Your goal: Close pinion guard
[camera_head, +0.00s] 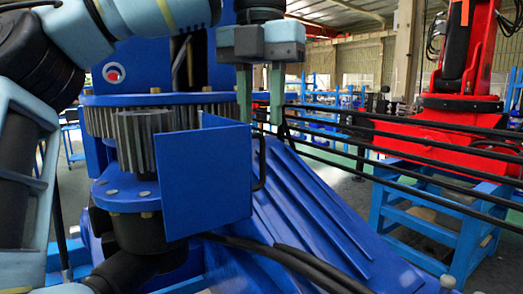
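The pinion guard (203,182) is a flat blue plate standing upright at the centre of the head view. It hangs out to the right of the grey toothed pinion (145,142), whose teeth show uncovered on the near side. A thin dark handle (261,165) shows at the guard's right edge. My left gripper (261,120) points down with two greenish fingers spread apart. Its fingertips are at the height of the guard's top right corner, above the handle. Nothing shows between the fingers. Whether they touch the guard cannot be told. My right gripper is not in view.
A large toothed gear ring (98,119) sits behind the pinion on the blue crane stand (310,225). Dark cables run beneath the guard. Black rails (400,148) cross at right, before a red machine (430,130) on a blue frame (405,215).

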